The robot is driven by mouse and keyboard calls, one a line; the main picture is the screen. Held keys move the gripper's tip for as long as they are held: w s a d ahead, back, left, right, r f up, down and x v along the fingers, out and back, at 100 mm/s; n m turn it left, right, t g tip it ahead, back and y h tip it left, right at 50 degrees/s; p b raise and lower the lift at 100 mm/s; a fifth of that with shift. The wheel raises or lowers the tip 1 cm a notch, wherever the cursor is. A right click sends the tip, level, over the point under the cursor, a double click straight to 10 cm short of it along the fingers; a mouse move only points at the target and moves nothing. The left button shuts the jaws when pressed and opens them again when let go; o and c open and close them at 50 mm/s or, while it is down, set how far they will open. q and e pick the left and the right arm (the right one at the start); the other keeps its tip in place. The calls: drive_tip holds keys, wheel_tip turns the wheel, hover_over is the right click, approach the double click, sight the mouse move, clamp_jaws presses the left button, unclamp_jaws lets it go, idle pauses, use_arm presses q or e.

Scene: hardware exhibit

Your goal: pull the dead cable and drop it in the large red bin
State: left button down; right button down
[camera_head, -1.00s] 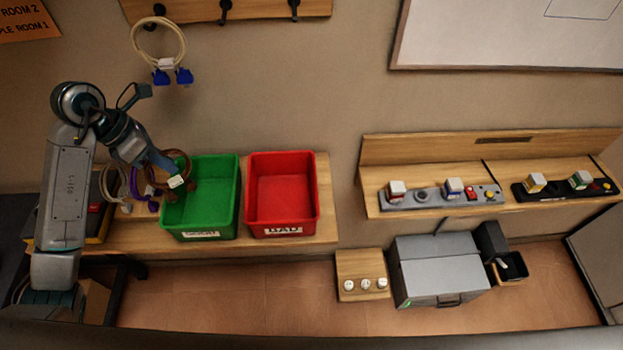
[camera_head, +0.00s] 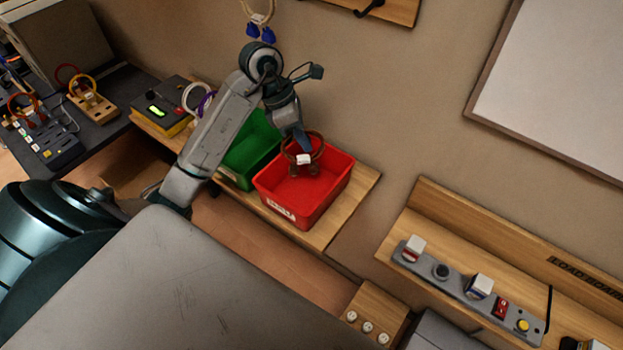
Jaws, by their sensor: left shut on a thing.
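My left gripper (camera_head: 305,152) is shut on a coiled brown cable (camera_head: 318,146) with a white tag. It holds the cable over the large red bin (camera_head: 334,190), near the bin's back left part. The dark plugs of the cable hang at or just inside the bin's opening; I cannot tell if they touch the floor of the bin. The rest of the red bin looks empty. The green bin (camera_head: 240,172) stands directly left of it, partly hidden by my left arm. My right gripper is not in view.
A yellow and black tester box (camera_head: 165,112) and a pale cable coil (camera_head: 192,97) lie left of the green bin. A dark bench (camera_head: 104,109) with cables is farther left. A cable with blue plugs (camera_head: 260,33) hangs on the wall. A load board (camera_head: 465,290) stands at right.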

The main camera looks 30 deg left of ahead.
sight(306, 157)
use_arm(q)
drive_tip(key=f, duration=0.1)
drive_tip(key=a+f, duration=0.1)
drive_tip(key=f, duration=0.1)
drive_tip(key=shift+a+f+b, duration=0.2)
drive_tip(key=shift+f+b, duration=0.1)
drive_tip(key=shift+b, duration=0.1)
drive_tip(key=shift+d, duration=0.25)
drive_tip(key=c, duration=1.5)
unclamp_jaws()
drive_tip(key=shift+c, duration=0.2)
drive_tip(key=shift+o, duration=1)
drive_tip(key=shift+a+f, duration=0.1)
drive_tip(key=shift+a, duration=0.05)
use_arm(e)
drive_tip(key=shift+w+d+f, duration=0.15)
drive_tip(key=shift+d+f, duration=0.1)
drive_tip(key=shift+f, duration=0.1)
